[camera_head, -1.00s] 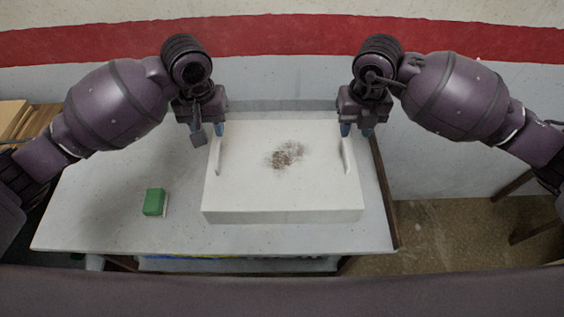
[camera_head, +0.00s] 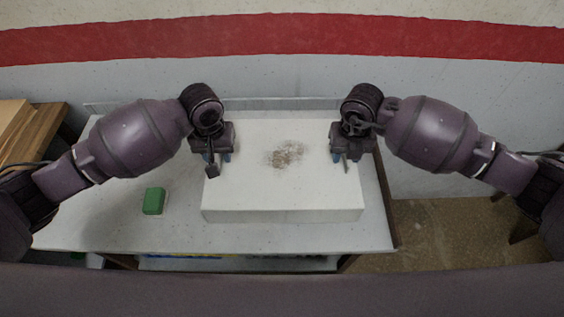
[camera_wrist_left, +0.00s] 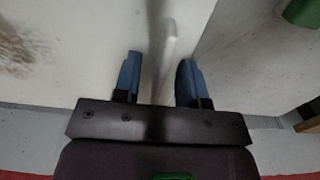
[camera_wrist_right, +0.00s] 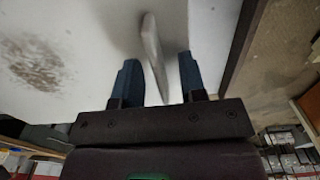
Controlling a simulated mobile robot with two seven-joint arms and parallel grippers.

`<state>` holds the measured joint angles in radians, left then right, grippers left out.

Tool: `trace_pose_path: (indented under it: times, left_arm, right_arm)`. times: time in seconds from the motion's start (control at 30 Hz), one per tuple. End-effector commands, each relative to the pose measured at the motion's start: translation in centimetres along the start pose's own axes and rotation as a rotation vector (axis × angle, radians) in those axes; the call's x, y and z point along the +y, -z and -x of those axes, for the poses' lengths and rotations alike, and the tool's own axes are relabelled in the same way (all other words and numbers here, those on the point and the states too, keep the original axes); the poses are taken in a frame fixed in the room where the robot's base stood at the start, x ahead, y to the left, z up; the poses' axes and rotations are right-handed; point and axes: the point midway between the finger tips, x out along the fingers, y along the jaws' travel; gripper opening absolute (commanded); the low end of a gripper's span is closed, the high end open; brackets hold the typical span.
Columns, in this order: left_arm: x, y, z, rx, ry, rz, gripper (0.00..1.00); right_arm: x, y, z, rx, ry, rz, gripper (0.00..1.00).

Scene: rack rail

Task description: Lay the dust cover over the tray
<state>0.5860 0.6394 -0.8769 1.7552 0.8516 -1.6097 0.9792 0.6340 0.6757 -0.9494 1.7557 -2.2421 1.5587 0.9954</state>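A white box-shaped piece (camera_head: 282,205) with a brown dusty smudge on top sits on the table. I cannot tell whether it is the dust cover or the tray, and no second such piece shows. A thin upright handle stands on its left side (camera_wrist_left: 172,40) and another on its right side (camera_wrist_right: 153,52). My left gripper (camera_head: 219,157) is open above the left edge, its blue fingers apart, with the handle in line with the gap. My right gripper (camera_head: 343,158) is open at the right edge, with the right handle reaching between its fingers. Neither is shut on its handle.
A green block (camera_head: 154,201) lies on the grey table (camera_head: 110,225), left of the white piece. A wall with a red band (camera_head: 280,38) stands behind. Wooden boards (camera_head: 30,130) are at the far left.

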Motion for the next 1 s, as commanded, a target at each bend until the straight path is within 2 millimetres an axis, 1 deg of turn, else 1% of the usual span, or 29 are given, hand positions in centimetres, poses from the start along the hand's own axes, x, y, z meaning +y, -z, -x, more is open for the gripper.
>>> trace_pose_path:
  times: [0.2, 0.37, 0.4, 0.47, 0.87, 1.0]
  left_arm:
    - [0.01, -0.01, -0.01, 0.000, 0.000, 0.000, 0.38]
    - [0.01, -0.01, 0.01, 0.000, 0.000, 0.000, 0.14]
    - [0.01, -0.01, 0.01, 0.000, 0.000, 0.000, 0.08]
    - [0.01, 0.00, 0.01, 0.000, 0.000, 0.000, 0.00]
    - [0.02, 0.02, 0.09, 0.000, -0.001, 0.000, 0.00]
    - [0.02, 0.04, 0.40, 0.001, -0.001, 0.000, 0.00]
  right_arm:
    - [-0.01, 0.01, -0.01, 0.000, 0.000, 0.000, 0.38]
    - [-0.02, 0.01, -0.01, 0.000, 0.000, 0.000, 0.14]
    - [-0.02, 0.01, 0.00, 0.000, 0.000, 0.000, 0.08]
    - [-0.02, 0.01, 0.00, 0.000, 0.000, 0.000, 0.00]
    - [-0.02, -0.02, 0.08, -0.001, 0.000, -0.001, 0.00]
    - [-0.02, -0.04, 0.39, -0.002, 0.000, -0.001, 0.00]
